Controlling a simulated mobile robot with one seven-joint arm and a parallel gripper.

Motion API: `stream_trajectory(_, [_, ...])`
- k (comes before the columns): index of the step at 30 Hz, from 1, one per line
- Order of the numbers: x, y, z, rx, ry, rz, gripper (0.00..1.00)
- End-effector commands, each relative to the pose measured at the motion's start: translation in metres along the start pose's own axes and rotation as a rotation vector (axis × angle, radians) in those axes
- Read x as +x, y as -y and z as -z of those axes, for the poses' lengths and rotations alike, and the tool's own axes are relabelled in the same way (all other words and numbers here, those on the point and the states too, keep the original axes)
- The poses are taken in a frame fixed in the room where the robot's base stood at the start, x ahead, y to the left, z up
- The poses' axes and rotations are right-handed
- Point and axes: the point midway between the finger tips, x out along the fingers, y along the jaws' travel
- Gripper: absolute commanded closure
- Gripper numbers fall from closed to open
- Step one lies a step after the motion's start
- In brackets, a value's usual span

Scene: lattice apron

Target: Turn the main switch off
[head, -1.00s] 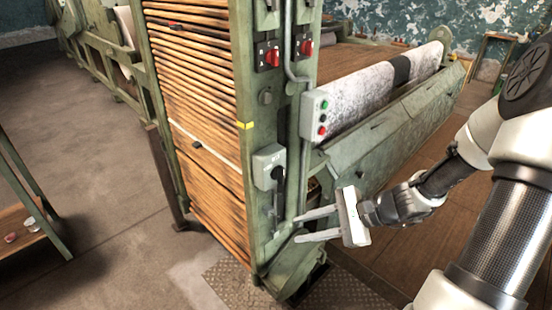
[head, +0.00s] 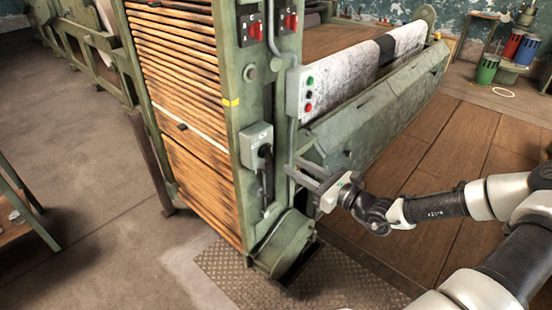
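The main switch is a grey box (head: 257,144) on the front post of the green machine, with a black lever (head: 266,172) hanging down from its pivot. My gripper (head: 293,166) is just right of the lever in the picture, about level with its middle. Its two fingers point left towards the post and are parted, with nothing seen between them. A gap shows between the fingertips and the lever; I cannot tell the distance in depth.
Two red rotary switches (head: 290,22) sit higher on the machine. A small button box (head: 301,92) with green and red buttons is above my gripper. A grey conduit (head: 292,120) runs down the post. A green rounded housing (head: 284,243) is below. Wooden floor at right is open.

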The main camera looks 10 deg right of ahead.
Motion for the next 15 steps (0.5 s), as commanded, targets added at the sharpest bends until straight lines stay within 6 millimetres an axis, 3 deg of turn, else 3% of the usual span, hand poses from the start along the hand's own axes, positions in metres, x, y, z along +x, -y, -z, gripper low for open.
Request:
stream_trajectory(6, [0.048,-0.001,0.002,-0.003,0.002,-0.003,0.71])
stream_trajectory(15, [0.083,0.0,0.0,-0.003,0.0,0.0,0.71])
